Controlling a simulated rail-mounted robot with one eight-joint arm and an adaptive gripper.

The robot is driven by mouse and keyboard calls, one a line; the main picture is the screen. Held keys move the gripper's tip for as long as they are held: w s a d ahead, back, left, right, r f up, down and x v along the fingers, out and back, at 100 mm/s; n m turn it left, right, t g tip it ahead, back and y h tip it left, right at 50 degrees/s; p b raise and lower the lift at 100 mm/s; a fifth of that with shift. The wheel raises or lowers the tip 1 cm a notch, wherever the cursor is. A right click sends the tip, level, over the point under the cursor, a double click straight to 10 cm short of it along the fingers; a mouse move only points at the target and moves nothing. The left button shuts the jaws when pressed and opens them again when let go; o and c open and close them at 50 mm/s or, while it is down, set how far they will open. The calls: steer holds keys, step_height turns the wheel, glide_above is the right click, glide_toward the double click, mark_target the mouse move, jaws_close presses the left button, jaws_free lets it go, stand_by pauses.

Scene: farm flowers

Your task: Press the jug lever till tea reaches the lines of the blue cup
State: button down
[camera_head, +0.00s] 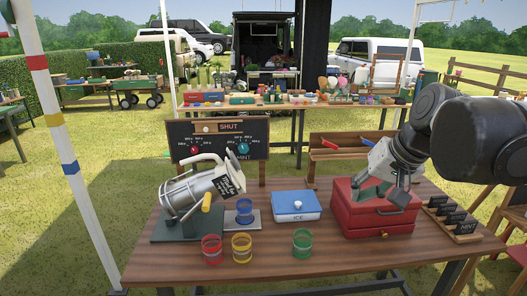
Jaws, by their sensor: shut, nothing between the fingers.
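The silver jug (190,192) is tilted on a dark stand at the left of the table, with a label at its right end. A yellow lever (206,202) sticks out at its front right. The blue cup (245,211) stands upright on a small grey pad just right of the jug. Its lines and any tea inside are too small to make out.
Red (211,249), yellow (242,247) and green (302,244) cups stand along the front. A blue and white ICE box (297,206) sits mid-table, left of the red box (375,220). A board (218,143) reading SHUT stands behind the jug. Small dark signs (453,218) are at right.

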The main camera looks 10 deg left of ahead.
mark_target(233, 156)
steer(key=w+a+r+g+y+p, duration=0.1)
steer(key=w+a+r+g+y, duration=0.1)
steer(key=w+a, duration=0.6)
steer(key=w+a+r+g+y+p, duration=0.1)
steer(key=w+a+r+y+p, duration=0.2)
steer(key=w, duration=1)
steer(key=w+a+f+n+g+y+p, duration=0.2)
steer(key=w+a+f, duration=0.5)
steer(key=w+a, duration=0.4)
steer(key=shift+w+a+n+g+y, duration=0.25)
steer(key=shift+w+n+g+y, duration=0.25)
steer(key=shift+w+g+y, duration=0.7)
steer(key=shift+s+h, duration=0.3)
steer(key=p+x, duration=0.2)
steer(key=x, duration=1.2)
steer(key=shift+s, duration=0.2)
